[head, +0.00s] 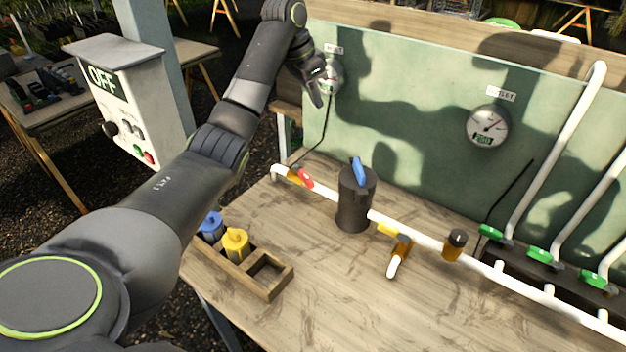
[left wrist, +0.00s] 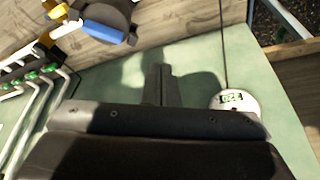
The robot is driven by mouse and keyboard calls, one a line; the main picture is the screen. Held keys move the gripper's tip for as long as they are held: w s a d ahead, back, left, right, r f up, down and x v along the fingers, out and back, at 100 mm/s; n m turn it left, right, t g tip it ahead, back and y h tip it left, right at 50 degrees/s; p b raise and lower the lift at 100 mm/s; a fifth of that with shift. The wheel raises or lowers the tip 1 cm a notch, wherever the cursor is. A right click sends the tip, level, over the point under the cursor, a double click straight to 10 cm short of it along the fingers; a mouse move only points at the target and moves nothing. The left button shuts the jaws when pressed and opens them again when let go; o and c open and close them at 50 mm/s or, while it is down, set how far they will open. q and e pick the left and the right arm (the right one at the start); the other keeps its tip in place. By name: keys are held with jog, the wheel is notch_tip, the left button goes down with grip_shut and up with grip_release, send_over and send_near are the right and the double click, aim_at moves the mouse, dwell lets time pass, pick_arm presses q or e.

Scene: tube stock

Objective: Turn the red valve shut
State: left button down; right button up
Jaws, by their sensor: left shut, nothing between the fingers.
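The red valve (head: 304,179) sits on the white pipe (head: 430,240) near its left end, beside a brass-coloured fitting. Its handle is small and slanted; I cannot tell its exact angle to the pipe. My left gripper (head: 317,97) is raised above and behind the valve, in front of the left gauge (head: 331,78) on the green panel. It is shut and empty, clear of the valve. In the left wrist view its closed fingers (left wrist: 161,84) point at the panel, with the gauge (left wrist: 235,101) to their right. The red valve does not show there. My right gripper is out of view.
A dark canister with a blue lever (head: 355,205) stands right of the valve. A wooden tray (head: 262,290) holds blue and yellow parts. A grey box (head: 125,95) reads OFF. Green valves (head: 540,255) and white pipes are at right. The front tabletop is mostly clear.

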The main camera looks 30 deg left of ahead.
pick_arm(q)
jog(key=b, duration=1)
send_over(303, 175)
jog(key=w+d, duration=0.2)
jog(key=d, duration=0.1)
notch_tip(303, 175, down, 12)
jog(key=f+p, duration=0.2)
jog(key=f, duration=0.7)
jog(key=shift+a+f, duration=0.15)
jog(key=shift+a, duration=0.05)
jog(key=shift+s+a, duration=0.25)
jog(key=shift+s, duration=0.15)
jog(key=shift+a+p, duration=0.1)
jog(key=shift+p, duration=0.2)
